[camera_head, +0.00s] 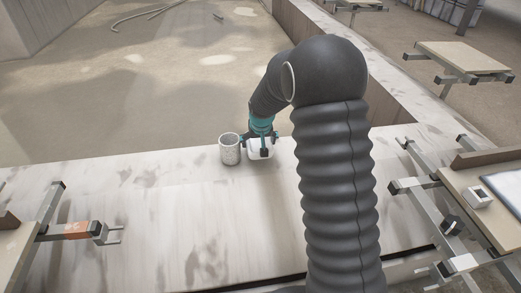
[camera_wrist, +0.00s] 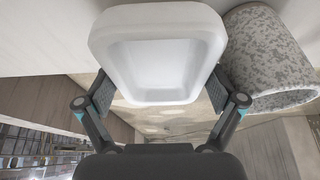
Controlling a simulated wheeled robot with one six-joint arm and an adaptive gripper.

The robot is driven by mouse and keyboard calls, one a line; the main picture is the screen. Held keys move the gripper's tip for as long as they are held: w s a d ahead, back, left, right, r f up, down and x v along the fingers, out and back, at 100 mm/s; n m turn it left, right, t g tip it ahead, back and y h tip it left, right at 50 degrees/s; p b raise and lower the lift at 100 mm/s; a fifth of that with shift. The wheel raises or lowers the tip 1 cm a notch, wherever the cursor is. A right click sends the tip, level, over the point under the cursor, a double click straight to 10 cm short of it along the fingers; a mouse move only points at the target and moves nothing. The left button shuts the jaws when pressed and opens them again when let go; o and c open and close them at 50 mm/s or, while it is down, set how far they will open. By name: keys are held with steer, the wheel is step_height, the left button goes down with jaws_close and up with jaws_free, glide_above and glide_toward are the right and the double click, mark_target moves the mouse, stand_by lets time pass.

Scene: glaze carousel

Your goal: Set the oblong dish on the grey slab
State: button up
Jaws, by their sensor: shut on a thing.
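A white oblong dish (camera_head: 260,153) with rounded corners is at the far edge of the pale counter in the head view. In the wrist view the dish (camera_wrist: 155,68) fills the space between my fingers, its hollow facing the camera. My gripper (camera_head: 260,140) is shut on the dish, one finger on each side; the fingers also show in the wrist view (camera_wrist: 165,96). I cannot tell whether the dish touches the counter. A flat grey slab (camera_head: 507,186) lies on the right bench, partly cut off by the picture edge.
A speckled grey cup (camera_head: 229,151) stands upright just left of the dish; it is close beside my right finger in the wrist view (camera_wrist: 267,60). A small white block (camera_head: 477,197) sits on the right bench (camera_head: 463,180). The counter's left part (camera_head: 150,205) is clear.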

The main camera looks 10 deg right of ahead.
mark_target(259, 147)
steer(key=shift+f, duration=1.95)
steer(key=shift+f, duration=0.2)
steer(key=o, duration=1)
